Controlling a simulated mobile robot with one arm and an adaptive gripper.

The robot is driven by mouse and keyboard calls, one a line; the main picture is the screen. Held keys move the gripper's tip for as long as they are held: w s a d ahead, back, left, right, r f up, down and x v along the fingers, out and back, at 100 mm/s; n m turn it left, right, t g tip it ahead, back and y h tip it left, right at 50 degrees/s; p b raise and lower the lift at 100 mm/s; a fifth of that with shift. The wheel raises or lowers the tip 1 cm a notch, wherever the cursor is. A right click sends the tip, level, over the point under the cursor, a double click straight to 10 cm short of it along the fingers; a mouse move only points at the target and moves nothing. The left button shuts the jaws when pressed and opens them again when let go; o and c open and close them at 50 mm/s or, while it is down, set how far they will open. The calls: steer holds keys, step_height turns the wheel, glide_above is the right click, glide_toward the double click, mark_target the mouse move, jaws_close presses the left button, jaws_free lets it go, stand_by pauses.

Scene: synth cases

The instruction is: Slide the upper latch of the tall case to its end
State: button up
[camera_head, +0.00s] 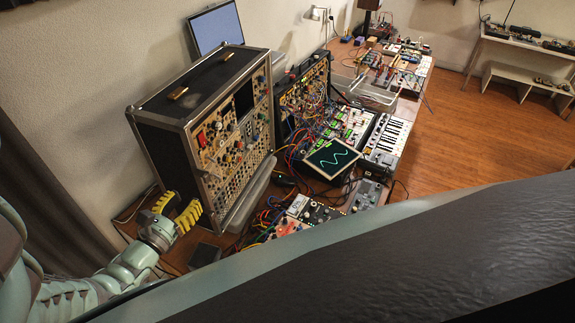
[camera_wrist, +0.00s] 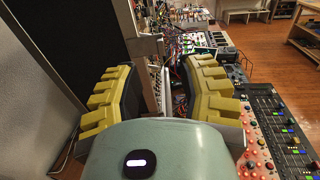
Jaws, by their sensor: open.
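The tall case (camera_head: 160,150) is black with metal edges and stands upright on the table at the left. Its front is a panel of knobs and jacks (camera_head: 235,130). Two small brass-coloured fittings (camera_head: 178,93) sit on its top; I cannot tell whether either is a latch. No latch is clearly made out. My gripper (camera_head: 176,209) has yellow fingers and is open, low by the case's near bottom corner. In the wrist view my gripper (camera_wrist: 160,85) shows nothing between its fingers at close range; the case's dark side (camera_wrist: 70,50) and metal edge are left and ahead.
Mixers and loose cables lie in front. A monitor (camera_head: 215,27) is behind the case. The wooden floor (camera_head: 470,130) is clear.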

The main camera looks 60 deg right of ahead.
mark_target(204, 178)
steer(key=b+x, duration=0.2)
steer(key=x, duration=0.5)
steer(key=shift+s+d+f, duration=0.1)
steer(key=shift+d, duration=0.5)
steer(key=shift+c, duration=0.3)
jaws_close()
